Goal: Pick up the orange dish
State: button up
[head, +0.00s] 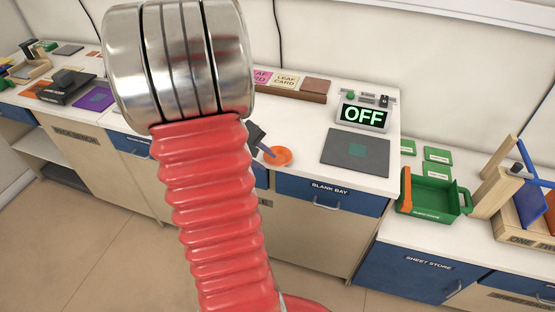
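The orange dish (280,157) is a small round dish on the white counter, near its front edge above the cabinet marked BLANK BAY. My gripper (267,151) is partly visible past the right side of my red arm. Its dark body and one bluish finger reach down to the dish's left edge. The finger tip overlaps the dish in the picture, but I cannot tell whether it touches. The rest of the gripper is hidden behind my arm, so its opening does not show.
Cards and a brown holder (290,94) are at the back. A green tray (431,194) sits on the right counter. Counter between dish and slab is clear.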

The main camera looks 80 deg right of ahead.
jog(key=shift+s+d+f, duration=0.2)
jog(key=shift+d+f, duration=0.05)
jog(key=shift+f, duration=0.2)
jog(key=shift+c, duration=0.6)
grip_shut()
